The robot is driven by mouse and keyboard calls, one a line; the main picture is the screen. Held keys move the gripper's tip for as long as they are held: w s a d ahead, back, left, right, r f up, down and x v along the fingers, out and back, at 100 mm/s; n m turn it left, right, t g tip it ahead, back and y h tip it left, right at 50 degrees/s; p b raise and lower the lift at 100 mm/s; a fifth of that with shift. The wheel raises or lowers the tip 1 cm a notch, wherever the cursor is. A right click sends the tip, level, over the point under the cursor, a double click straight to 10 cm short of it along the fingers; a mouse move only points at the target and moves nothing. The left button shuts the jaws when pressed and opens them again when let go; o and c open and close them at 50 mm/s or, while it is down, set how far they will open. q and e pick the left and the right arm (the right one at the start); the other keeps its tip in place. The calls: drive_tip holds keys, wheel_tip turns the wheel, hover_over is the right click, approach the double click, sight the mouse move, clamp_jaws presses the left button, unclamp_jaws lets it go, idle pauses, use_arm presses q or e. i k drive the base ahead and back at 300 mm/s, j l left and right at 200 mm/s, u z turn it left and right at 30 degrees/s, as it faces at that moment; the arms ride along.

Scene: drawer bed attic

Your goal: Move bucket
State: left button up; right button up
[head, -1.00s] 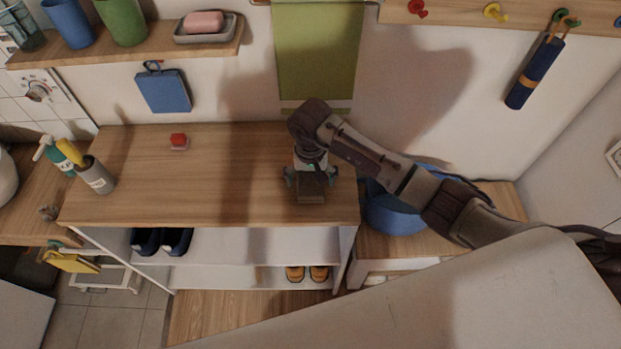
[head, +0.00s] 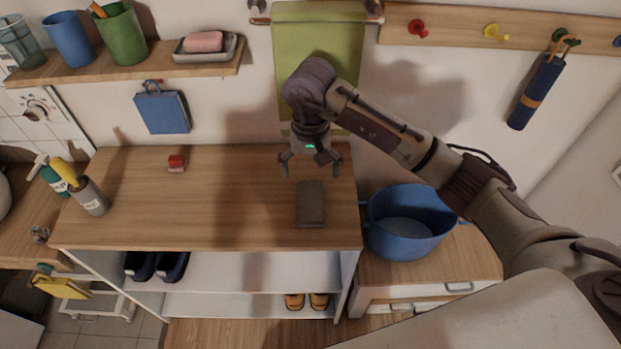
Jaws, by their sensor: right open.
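A blue bucket (head: 408,222) stands upright on the lower wooden cabinet (head: 433,262) at the right, beside the shoe shelf. A pale surface shows inside it. My right gripper (head: 311,172) hangs above the shelf's wooden top, left of the bucket and apart from it. Its fingers are spread and empty. A dark brown block (head: 311,204) lies on the top just in front of the gripper. My right arm passes above and behind the bucket's right side. My left gripper is not in the head view.
A small red item (head: 176,163) and a grey cup (head: 91,197) stand on the shelf top (head: 220,200). Its middle is clear. A green towel (head: 318,60) hangs behind. A wall shelf (head: 150,65) with cups and a soap dish juts out at upper left.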

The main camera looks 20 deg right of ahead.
sight(405, 223)
drive_tip(key=z, duration=1.4)
